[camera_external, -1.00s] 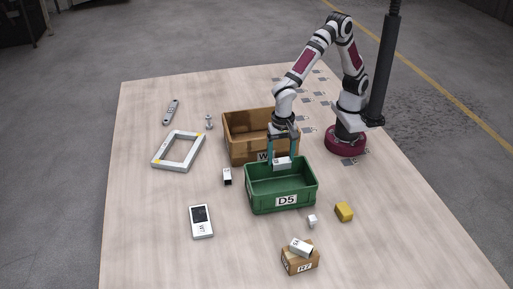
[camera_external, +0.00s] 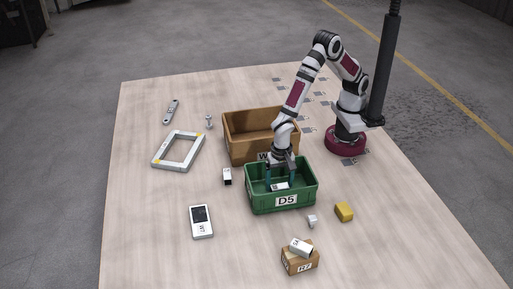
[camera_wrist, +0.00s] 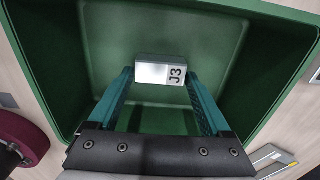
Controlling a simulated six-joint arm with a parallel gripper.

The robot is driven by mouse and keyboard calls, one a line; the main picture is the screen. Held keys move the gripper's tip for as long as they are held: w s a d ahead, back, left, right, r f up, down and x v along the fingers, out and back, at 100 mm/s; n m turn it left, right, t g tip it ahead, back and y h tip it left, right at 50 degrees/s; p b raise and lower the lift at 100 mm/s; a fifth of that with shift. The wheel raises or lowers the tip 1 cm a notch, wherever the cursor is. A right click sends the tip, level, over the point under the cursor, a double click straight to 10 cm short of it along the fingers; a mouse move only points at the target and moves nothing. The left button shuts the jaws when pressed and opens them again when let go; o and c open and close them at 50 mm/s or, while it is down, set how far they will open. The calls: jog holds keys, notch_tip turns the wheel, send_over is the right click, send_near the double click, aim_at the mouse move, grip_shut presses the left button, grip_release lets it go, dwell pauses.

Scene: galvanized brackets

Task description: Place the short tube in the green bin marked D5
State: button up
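A short silvery tube (camera_wrist: 160,71) with a white label marked J3 sits between the fingertips of my gripper (camera_wrist: 160,75) in the wrist view. Both teal fingers appear to touch its ends. In the external view, the tube (camera_external: 280,187) is down inside the green bin (camera_external: 268,203) marked D5, below its rim. My gripper (camera_external: 280,184) reaches into the bin from above. Whether the tube touches the bin floor is unclear.
A brown bin (camera_external: 240,148) stands directly behind the green bin. Around them lie a small dark-ended piece (camera_external: 227,176), a small white piece (camera_external: 312,221), a yellow block (camera_external: 344,211) and a cardboard box (camera_external: 300,262) with a white piece on top.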

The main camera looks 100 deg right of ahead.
aim_at(279, 185)
jog(key=shift+o, duration=1)
notch_tip(279, 185, up, 12)
jog(key=s+d+r+n, duration=0.5)
jog(key=s+d+r, duration=0.2)
jog(key=d, duration=0.4)
jog(key=s+d+n+y, duration=0.1)
jog(key=s+d+n, duration=0.2)
jog(key=s, duration=0.4)
jog(key=s+d+n, duration=0.3)
jog(key=s+n, duration=0.1)
jog(key=s, duration=0.3)
jog(key=shift+s+d+f+y, duration=0.15)
jog(key=shift+s+d+y, duration=0.1)
jog(key=shift+s+y, duration=0.15)
